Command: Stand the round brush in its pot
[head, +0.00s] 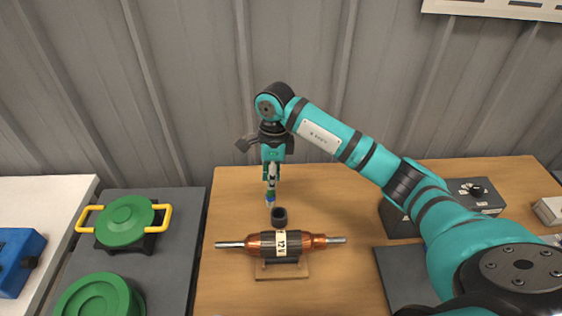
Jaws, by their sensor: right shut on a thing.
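My right gripper (271,178) points down over the wooden table and is shut on the round brush (269,199). Only a small part of the brush shows below the fingers, with blue, green and yellowish colours; the rest is hidden by the gripper. The small dark round pot (280,217) stands on the table just behind the rotor. In the picture the brush's lower end is just above and slightly left of the pot's rim. I cannot tell the exact gap in depth, but the brush appears outside the pot. My left gripper is not in view.
A copper rotor (262,244) lies across a stand close in front of the pot. Green round parts (125,221), one with yellow handles, are on the grey mat at left. A dark box (475,196) stands at right. The table (330,190) is clear behind the pot.

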